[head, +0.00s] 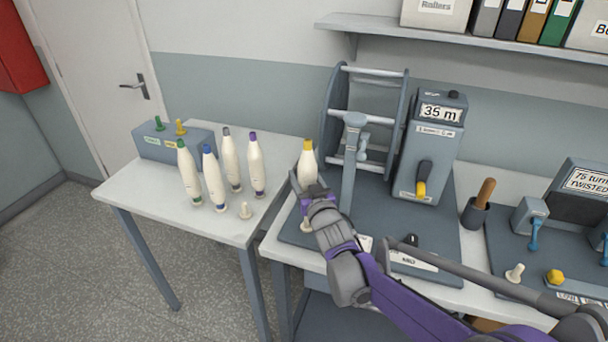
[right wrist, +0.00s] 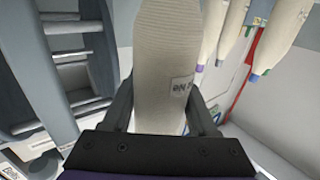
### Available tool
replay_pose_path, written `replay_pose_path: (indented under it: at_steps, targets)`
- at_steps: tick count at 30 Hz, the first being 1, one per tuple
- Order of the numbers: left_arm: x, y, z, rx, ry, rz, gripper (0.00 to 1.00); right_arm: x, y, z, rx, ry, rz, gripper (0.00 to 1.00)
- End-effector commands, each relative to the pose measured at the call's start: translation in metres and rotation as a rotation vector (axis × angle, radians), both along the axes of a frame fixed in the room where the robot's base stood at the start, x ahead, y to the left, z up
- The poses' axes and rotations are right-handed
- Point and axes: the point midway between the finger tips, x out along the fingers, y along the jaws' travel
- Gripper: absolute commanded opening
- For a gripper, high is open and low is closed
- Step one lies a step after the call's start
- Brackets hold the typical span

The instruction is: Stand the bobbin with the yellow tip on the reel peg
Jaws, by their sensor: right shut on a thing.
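The yellow-tipped bobbin (head: 308,163) is cream and stands roughly upright in my right gripper (head: 306,184), yellow end up. The right wrist view shows the two fingers on either side of the bobbin's cream wound body (right wrist: 170,65), which has a small printed label. A short cream peg (head: 305,225) shows at the left edge of the reel machine's grey base (head: 290,236), below the gripper and partly hidden by it. The bobbin's lower end is hidden behind my gripper, so I cannot tell whether it touches anything. My left gripper is not in view.
The reel frame (head: 333,120), a grey post (head: 350,165) and a counter box (head: 430,150) stand close right of the held bobbin.

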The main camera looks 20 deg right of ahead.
Motion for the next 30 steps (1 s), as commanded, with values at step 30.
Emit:
replay_pose_path:
  at_steps: [30]
  targets:
    - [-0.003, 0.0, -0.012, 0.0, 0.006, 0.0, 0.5, 0.0, 0.0, -0.015, 0.0, 0.0, 0.0, 0.0]
